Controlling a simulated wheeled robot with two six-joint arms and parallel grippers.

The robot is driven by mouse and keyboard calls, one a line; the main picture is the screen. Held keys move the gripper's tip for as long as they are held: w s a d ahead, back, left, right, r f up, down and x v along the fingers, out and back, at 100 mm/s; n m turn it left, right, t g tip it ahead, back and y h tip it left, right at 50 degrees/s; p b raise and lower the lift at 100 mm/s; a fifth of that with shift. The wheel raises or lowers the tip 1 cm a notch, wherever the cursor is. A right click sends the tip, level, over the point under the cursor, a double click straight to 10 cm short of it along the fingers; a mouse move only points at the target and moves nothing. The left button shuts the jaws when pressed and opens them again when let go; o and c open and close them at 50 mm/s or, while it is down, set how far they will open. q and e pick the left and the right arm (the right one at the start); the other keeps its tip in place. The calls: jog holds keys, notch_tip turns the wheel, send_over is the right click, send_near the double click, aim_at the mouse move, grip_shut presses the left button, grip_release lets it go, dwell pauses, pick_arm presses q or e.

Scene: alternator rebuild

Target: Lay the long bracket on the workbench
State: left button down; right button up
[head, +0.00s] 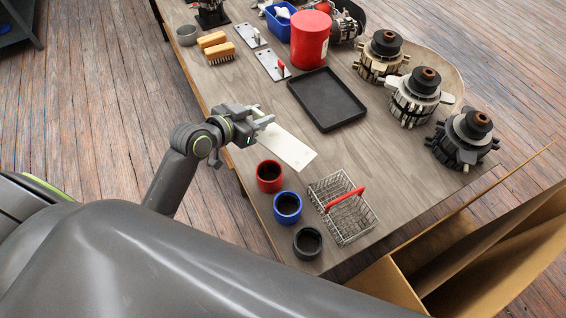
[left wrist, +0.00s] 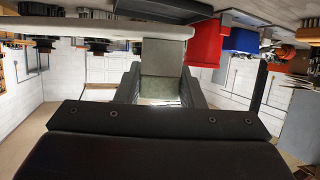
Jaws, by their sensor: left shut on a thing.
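The long bracket, a pale flat plate (head: 287,148), sticks out to the right from my left gripper (head: 262,117) in the head view. My left gripper is shut on its near left end, over the left edge of the workbench (head: 225,84). In the left wrist view the plate (left wrist: 163,58) shows between the two fingers (left wrist: 162,90). The plate looks roughly flat; I cannot tell whether it touches the bench top. The gripped end is partly hidden by the fingers. My right gripper is not in view.
A black tray (head: 301,90) lies beyond the plate. Red (head: 270,186), blue (head: 287,218) and dark (head: 307,254) cups and a wire basket (head: 328,190) stand on the near side. Alternator units (head: 414,105) stand right. Two metal plates (head: 264,60) (head: 245,32) and brushes (head: 220,57) lie farther back.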

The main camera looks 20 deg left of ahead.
pick_arm(q)
jog(key=shift+n+y, duration=0.3)
jog(key=w+f, duration=0.1)
jog(key=f, duration=0.1)
jog(key=w+f, duration=0.1)
jog(key=f, duration=0.2)
jog(key=w+a+f, duration=0.1)
jog(key=f, duration=0.2)
jog(key=shift+w+a+b, duration=0.1)
jog(key=shift+w+b, duration=0.15)
jog(key=shift+b, duration=0.15)
notch_tip(320, 180, down, 3)
jog(key=shift+f, duration=0.1)
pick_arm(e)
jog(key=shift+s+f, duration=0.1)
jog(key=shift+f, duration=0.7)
pick_arm(q)
jog(key=shift+f+b, duration=0.15)
jog(key=shift+b, duration=0.2)
jog(key=c, duration=1.1)
grip_release()
jog(key=shift+s, duration=0.1)
jog(key=shift+o, duration=0.8)
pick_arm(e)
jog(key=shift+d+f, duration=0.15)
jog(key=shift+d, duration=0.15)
